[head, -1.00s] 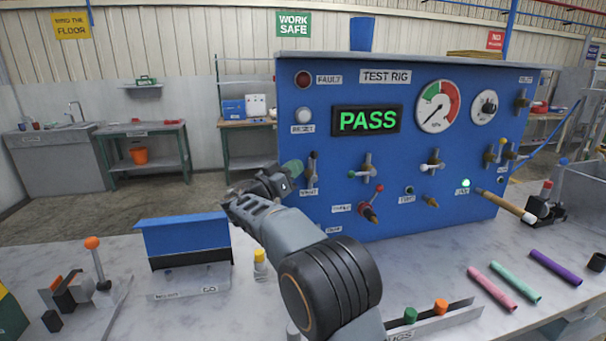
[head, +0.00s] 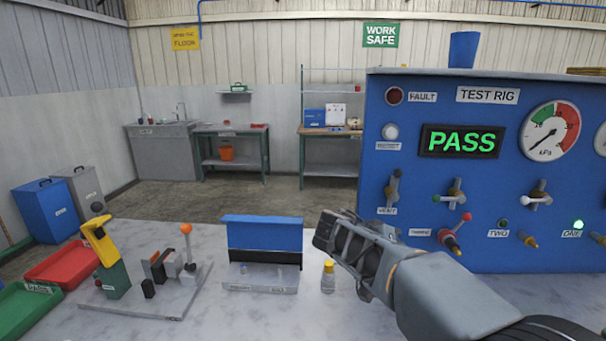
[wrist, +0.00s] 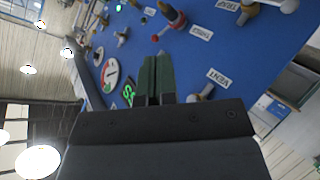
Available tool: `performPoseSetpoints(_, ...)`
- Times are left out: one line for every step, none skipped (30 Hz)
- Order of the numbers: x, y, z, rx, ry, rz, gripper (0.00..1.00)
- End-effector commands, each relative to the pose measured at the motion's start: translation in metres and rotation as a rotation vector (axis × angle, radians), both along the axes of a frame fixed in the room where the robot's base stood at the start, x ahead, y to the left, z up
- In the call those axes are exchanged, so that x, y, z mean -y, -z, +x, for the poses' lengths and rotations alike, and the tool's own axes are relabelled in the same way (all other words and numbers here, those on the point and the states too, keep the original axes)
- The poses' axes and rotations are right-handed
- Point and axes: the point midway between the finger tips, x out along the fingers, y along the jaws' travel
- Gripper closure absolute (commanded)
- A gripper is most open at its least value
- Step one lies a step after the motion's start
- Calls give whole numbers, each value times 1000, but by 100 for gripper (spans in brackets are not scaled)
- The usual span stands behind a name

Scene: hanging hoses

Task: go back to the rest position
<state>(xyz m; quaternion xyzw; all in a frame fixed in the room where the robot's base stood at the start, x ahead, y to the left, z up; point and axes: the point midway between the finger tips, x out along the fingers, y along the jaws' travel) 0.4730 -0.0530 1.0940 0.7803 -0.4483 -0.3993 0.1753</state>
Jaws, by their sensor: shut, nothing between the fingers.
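My gripper (head: 325,232) is at the left of the blue test rig (head: 375,218), above the bench, pointing left and away from me in the head view. In the wrist view its two dark green fingers (wrist: 157,75) lie together with nothing between them. The rig's display (head: 461,141) reads PASS in green, and a green lamp (head: 578,224) is lit at the lower right. The wrist view shows the rig's panel tilted behind the fingers, with the VENT label (wrist: 217,76) close to them.
A small yellow-capped bottle (head: 328,277) stands just below my gripper. A blue-backed stand (head: 262,236) and a fixture with an orange-knobbed lever (head: 186,230) are to the left. Red (head: 64,263) and green (head: 28,305) trays lie at the far left.

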Motion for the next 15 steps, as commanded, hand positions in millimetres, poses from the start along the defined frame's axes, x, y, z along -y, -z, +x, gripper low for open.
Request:
performPoseSetpoints(7, 2, -28, -98, -28, 109, 100)
performPoseSetpoints(7, 10, -42, -155, -56, 176, 100)
performPoseSetpoints(5, 20, -61, -217, -97, 264, 100)
performPoseSetpoints(3, 26, -74, -256, -130, 327, 100)
performPoseSetpoints(0, 32, -86, -286, -165, 388, 100)
performPoseSetpoints(-6, 39, -101, -316, -213, 464, 100)
performPoseSetpoints(-10, 44, -111, -332, -248, 516, 100)
performPoseSetpoints(-15, 48, -120, -341, -283, 563, 100)
performPoseSetpoints(-21, 52, -131, -346, -327, 620, 100)
performPoseSetpoints(-26, 55, -138, -347, -358, 658, 100)
performPoseSetpoints(-30, 58, -144, -345, -388, 692, 100)
performPoseSetpoints(-35, 60, -150, -337, -423, 730, 100)
performPoseSetpoints(-39, 62, -155, -332, -446, 753, 100)
performPoseSetpoints(-42, 63, -158, -324, -468, 773, 100)
performPoseSetpoints(-46, 65, -162, -315, -491, 797, 100)
